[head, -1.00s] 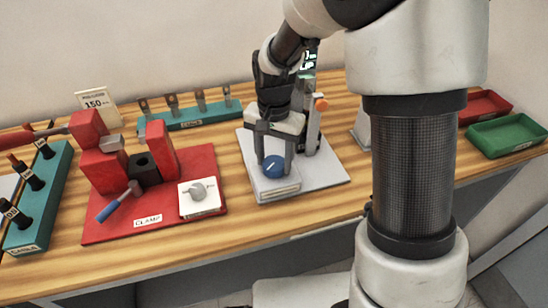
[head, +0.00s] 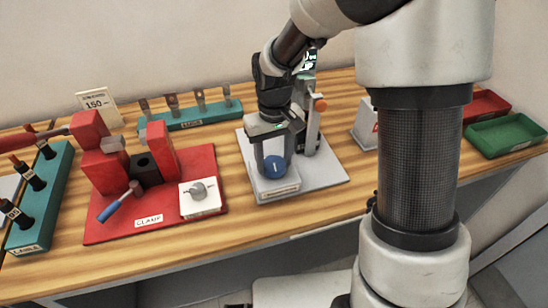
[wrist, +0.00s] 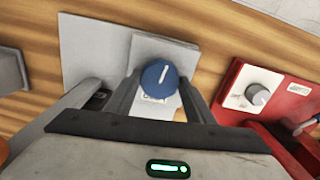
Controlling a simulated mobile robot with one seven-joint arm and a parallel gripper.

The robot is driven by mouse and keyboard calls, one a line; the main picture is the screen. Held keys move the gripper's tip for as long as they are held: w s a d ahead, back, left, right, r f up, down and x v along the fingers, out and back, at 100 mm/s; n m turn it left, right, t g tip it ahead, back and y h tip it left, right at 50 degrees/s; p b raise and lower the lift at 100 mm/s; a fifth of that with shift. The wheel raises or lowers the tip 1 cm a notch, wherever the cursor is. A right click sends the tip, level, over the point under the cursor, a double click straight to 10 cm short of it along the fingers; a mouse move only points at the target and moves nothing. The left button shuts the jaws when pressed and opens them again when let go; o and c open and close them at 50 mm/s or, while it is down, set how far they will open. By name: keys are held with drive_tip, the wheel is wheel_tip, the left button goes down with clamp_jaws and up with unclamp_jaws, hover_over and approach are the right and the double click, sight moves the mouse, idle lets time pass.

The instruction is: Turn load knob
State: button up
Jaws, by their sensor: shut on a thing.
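The load knob (head: 275,166) is round and blue with a white pointer line. It sits on a grey block (head: 276,187) at the front of a pale base plate (head: 323,178). My gripper (head: 274,160) points down over it, one finger on each side, and is shut on the knob. In the wrist view the knob (wrist: 159,76) shows between the two fingers, its white line nearly upright in the picture. The small label below the knob is partly hidden.
A grey stand (head: 310,125) with an orange knob rises close behind my gripper. A red clamp base (head: 152,222) with a white dial (head: 198,190) lies to the left. Green (head: 505,136) and red (head: 483,105) trays are at the right.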

sight(274, 163)
drive_tip(key=shift+n, duration=0.4)
drive_tip(key=o, duration=1.1)
drive_tip(key=shift+c, duration=0.2)
wheel_tip(274, 163, up, 18)
drive_tip(key=p, duration=0.1)
drive_tip(key=shift+f, duration=0.25)
